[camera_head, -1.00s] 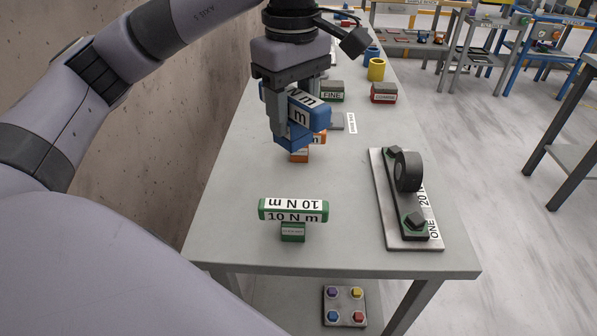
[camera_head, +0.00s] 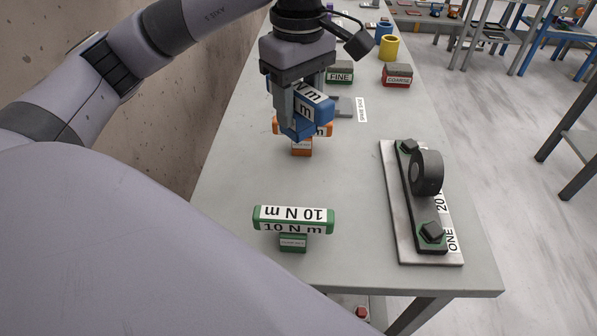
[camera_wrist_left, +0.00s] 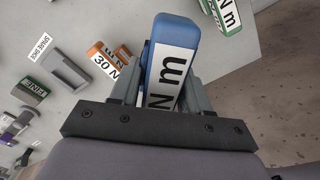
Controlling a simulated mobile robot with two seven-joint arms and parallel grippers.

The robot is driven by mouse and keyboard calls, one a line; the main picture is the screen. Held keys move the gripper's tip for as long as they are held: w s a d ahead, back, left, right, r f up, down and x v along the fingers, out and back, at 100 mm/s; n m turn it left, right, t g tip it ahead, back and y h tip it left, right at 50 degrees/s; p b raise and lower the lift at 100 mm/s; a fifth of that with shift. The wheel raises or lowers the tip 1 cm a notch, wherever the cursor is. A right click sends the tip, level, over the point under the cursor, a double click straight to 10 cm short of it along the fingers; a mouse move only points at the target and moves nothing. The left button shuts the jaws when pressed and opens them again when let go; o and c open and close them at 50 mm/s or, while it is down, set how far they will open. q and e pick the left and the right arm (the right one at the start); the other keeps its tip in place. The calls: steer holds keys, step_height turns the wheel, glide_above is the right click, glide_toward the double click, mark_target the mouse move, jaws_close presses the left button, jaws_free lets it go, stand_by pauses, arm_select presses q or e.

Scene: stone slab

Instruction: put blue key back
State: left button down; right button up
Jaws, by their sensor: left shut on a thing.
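My left gripper (camera_head: 303,122) is shut on the blue key (camera_head: 317,107), a blue T-shaped piece with a white "N m" label. The key is held above the table, in front of the orange key (camera_head: 320,131) in the head view, and hides part of it. In the left wrist view the blue key (camera_wrist_left: 178,45) stands between the fingers, its number hidden. The orange "30 N" key (camera_wrist_left: 106,63) lies beside it there. The green "10 N m" key (camera_head: 293,217) sits on a small green stand nearer the front. My right gripper is not in view.
A plate (camera_head: 448,257) with a green bar and black wheel lies at the right. A grey "spare shoe" holder (camera_head: 343,106), a green "FINE" block (camera_head: 340,78), a red block (camera_head: 396,82) and a yellow cup (camera_head: 389,48) stand farther back. The table's middle is clear.

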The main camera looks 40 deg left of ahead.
arm_select(q)
step_height(320, 180, down, 14)
steer(key=shift+f, duration=0.25)
stand_by(0.3)
steer(key=shift+b, duration=0.3)
steer(key=shift+f, duration=0.2)
steer(key=c, duration=0.5)
jaws_free()
steer(key=shift+r, duration=0.15)
step_height(320, 180, up, 12)
steer(key=shift+r, duration=0.1)
